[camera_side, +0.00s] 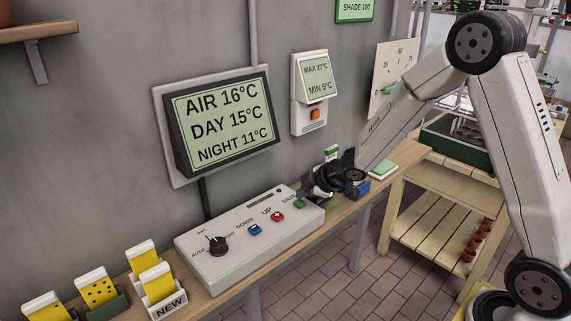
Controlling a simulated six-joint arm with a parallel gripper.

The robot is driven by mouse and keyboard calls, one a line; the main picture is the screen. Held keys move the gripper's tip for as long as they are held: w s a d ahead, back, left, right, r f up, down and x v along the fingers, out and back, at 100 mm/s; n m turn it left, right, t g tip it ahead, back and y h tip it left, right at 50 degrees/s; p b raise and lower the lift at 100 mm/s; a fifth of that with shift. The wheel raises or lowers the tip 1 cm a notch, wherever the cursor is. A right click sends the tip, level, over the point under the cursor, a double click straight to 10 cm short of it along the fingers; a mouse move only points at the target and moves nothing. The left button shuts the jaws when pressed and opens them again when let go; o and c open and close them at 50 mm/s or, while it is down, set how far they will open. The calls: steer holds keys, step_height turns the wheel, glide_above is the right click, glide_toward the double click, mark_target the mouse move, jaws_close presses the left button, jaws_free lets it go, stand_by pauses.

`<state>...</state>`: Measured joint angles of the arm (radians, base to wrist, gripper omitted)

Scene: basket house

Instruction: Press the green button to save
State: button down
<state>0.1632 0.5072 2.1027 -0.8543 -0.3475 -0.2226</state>
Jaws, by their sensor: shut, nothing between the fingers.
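The green button (299,204) labelled SAVE sits at the right end of a pale grey control box (205,268) on a wooden shelf. A red UP button (277,216) and a blue DOWN button (255,230) are to its left. A black dial (217,246) is at the box's left end. My gripper (310,192) is shut and empty, close to the green button at the box's right end. I cannot tell whether it touches the button. A wall screen (222,122) reads AIR 16°C, DAY 15°C, NIGHT 11°C.
Yellow packets (98,289) stand in holders at the shelf's left end, one marked NEW. A small wall unit (311,92) with an orange button is above the shelf. A wooden bench (440,215) stands to the right. The shelf's front edge (352,210) is near my gripper.

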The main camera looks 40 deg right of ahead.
mark_target(304, 203)
steer(key=shift+r, duration=0.1)
stand_by(0.3)
steer(key=shift+r, duration=2.5)
steer(key=shift+s, duration=0.15)
steer(key=s+a+f+m+g+h, duration=0.1)
steer(key=s+m, duration=0.4)
steer(key=s, duration=0.5)
steer(key=s+a+f+m+g+h, duration=0.1)
steer(key=s+m+g, duration=0.4)
steer(key=s, duration=0.6)
steer(key=shift+s+a+f+m, duration=0.15)
steer(key=shift+a+f+m, duration=0.55)
steer(key=shift+a+f, duration=0.15)
